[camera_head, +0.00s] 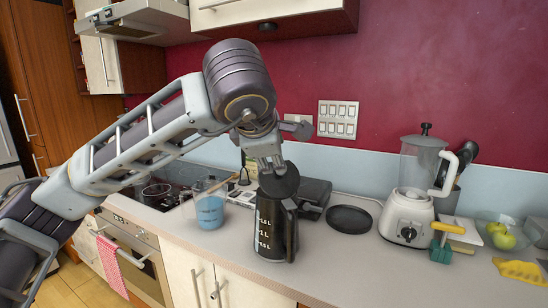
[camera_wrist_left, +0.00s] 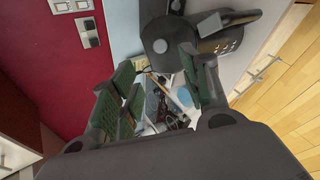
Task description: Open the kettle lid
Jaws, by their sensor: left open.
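The kettle (camera_head: 272,222) is tall and black with white markings. It stands upright on the counter in the head view, its handle on the right side. Its black lid (camera_head: 280,182) looks shut. My right gripper is not in view.
A jug with blue contents (camera_head: 210,212) stands left of the kettle. A flat round black disc (camera_head: 349,219) lies to its right, and a white blender (camera_head: 407,215) stands farther right. The counter's front edge is close to the kettle. Behind is a red wall with switches (camera_head: 338,118).

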